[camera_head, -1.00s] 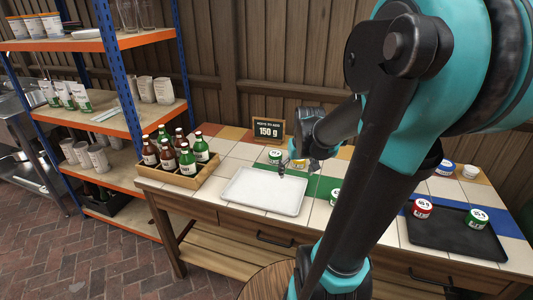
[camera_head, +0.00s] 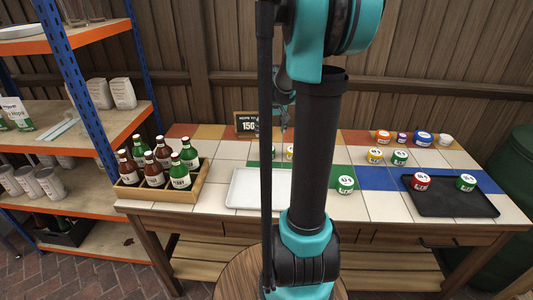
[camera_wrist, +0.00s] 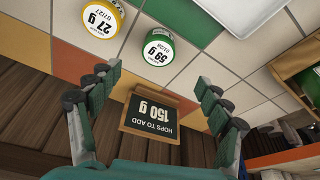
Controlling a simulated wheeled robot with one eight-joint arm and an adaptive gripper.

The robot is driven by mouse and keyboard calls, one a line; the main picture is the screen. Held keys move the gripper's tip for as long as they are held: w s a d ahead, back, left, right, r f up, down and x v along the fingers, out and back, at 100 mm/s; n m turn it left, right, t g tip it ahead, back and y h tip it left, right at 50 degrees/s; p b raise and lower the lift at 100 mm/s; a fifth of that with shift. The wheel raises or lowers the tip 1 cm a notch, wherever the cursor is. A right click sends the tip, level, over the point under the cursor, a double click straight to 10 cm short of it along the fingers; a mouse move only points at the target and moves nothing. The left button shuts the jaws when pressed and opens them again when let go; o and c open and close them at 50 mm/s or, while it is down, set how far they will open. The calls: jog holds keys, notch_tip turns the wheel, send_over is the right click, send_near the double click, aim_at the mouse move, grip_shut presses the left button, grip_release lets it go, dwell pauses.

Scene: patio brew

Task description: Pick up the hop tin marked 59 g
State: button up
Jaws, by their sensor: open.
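The hop tin marked 59 g (camera_wrist: 158,46) is green with a white lid and stands on the tiles in the wrist view, upside down there. In the head view it is a small green tin (camera_head: 275,154) partly hidden by my arm. A yellow tin marked 27 g (camera_wrist: 102,17) stands beside it. My gripper (camera_wrist: 158,77) is open and empty, its fingers spread wide. In the wrist view the 59 g tin appears beyond the fingertips, between their lines and not touched.
A sign reading 150 g (camera_wrist: 152,115) appears between the fingers, near the fence. A white tray (camera_head: 240,192) lies in front of the tins. A bottle crate (camera_head: 127,190) stands left. More tins and a black tray (camera_head: 450,205) are on the right.

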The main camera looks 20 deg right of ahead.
aim_at(268, 148)
jog(key=x, duration=0.8)
jog(key=shift+f, duration=0.2)
jog(key=shift+w+x, duration=0.2)
jog(key=shift+x, duration=2.3)
jog(key=shift+d, duration=0.1)
jog(key=c, duration=1.3)
jog(key=shift+o, duration=0.2)
jog(key=shift+r, duration=0.15)
